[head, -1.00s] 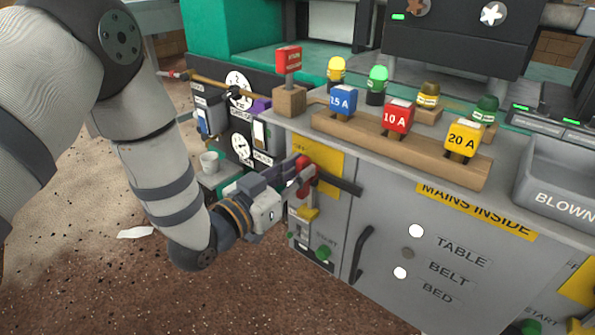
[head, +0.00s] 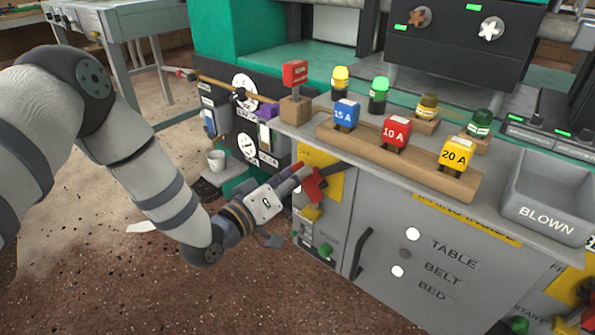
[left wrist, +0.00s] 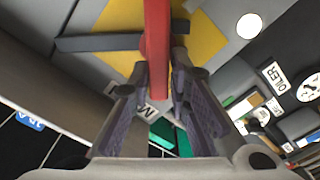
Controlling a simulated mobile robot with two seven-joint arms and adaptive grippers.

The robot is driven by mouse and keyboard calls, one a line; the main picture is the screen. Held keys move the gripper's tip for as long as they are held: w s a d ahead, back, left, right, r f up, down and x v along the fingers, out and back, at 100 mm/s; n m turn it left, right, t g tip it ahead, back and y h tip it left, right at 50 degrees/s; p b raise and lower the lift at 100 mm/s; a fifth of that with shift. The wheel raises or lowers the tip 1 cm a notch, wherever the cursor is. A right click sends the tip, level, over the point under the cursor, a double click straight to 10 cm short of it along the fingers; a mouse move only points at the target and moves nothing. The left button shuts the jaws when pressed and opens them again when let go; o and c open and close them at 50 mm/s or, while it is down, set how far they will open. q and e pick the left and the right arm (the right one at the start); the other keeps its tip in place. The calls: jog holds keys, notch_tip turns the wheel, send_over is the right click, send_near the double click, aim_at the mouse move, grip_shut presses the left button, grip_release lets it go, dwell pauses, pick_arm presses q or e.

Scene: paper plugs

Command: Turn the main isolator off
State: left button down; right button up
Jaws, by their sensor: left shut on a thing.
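The main isolator has a red handle (head: 313,187) on a yellow plate (head: 310,157), at the left corner of the grey cabinet. A dark bar (head: 332,170) lies across the plate beside the handle. My left gripper (head: 297,178) reaches in from the left and is shut on the red handle. In the left wrist view the handle (left wrist: 157,50) runs between the two fingers (left wrist: 155,105), with the yellow plate (left wrist: 206,42) behind. The lettering on the plate is mostly hidden. My right gripper is not in view.
Blue, red and yellow fuse plugs stand on a wooden rack (head: 420,172) on the cabinet top. A grey BLOWN bin (head: 545,212) is at the right. A black door handle (head: 362,252) and a green button (head: 326,250) are below the isolator. A cup (head: 216,160) stands behind my arm.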

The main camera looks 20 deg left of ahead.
pick_arm(q)
jog(key=n, duration=0.4)
jog(key=f+n, duration=0.1)
jog(key=n, duration=0.3)
jog(key=shift+w+a+f, duration=0.1)
jog(key=shift+a+f, duration=0.05)
jog(key=shift+a, duration=0.05)
jog(key=shift+n+b, duration=0.4)
jog(key=shift+n, duration=0.3)
jog(key=c, duration=1.6)
grip_release()
jog(key=shift+o, duration=0.2)
jog(key=shift+f, duration=0.1)
